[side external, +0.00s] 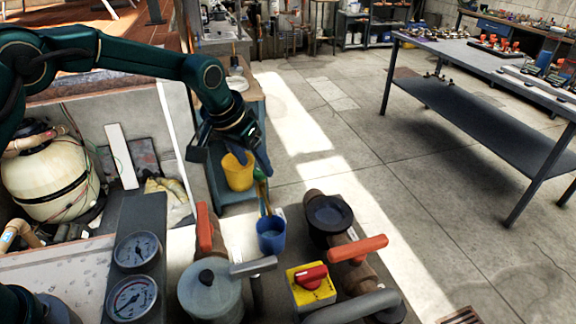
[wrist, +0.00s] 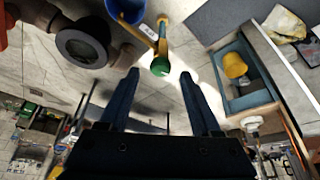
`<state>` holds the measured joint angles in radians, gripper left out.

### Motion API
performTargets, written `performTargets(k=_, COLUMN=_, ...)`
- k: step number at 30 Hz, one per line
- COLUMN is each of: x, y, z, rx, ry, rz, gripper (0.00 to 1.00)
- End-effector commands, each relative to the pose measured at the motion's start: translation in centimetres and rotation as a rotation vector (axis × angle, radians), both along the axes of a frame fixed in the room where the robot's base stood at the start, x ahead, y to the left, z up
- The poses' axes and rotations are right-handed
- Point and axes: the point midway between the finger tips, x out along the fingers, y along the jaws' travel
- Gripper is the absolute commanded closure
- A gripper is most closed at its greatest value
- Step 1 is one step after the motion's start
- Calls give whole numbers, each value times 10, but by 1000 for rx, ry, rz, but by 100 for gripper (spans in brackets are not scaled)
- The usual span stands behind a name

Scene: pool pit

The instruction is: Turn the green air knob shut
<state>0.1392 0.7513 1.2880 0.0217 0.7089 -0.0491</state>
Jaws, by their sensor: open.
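The green air knob (side external: 260,174) sits at the upper end of a thin yellow stem (side external: 265,200), above a blue cup (side external: 271,236). In the wrist view the green knob (wrist: 160,67) appears near the gap between my fingertips, slightly beyond them. My gripper (side external: 264,164) points downward just above the knob in the side view. My gripper (wrist: 159,75) has its two fingers spread wide, with nothing held between them. I cannot tell whether a finger touches the knob. In the side view the fingers partly overlap the knob's surroundings.
A yellow bucket (side external: 237,172) stands on a blue cart behind the knob. Brown pipes with orange-red handles (side external: 358,249), a grey canister (side external: 210,290), a yellow box with a red switch (side external: 311,284) and gauges (side external: 136,250) crowd the foreground.

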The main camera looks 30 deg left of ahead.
Motion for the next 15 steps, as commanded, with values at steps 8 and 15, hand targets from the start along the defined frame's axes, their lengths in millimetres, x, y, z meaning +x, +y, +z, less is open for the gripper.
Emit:
performTargets(k=8, x=8, y=0, z=-20, rx=0, ry=1, rz=1, gripper=35)
performTargets(k=15, x=8, y=0, z=-20, rx=0, ry=0, rz=1, gripper=35)
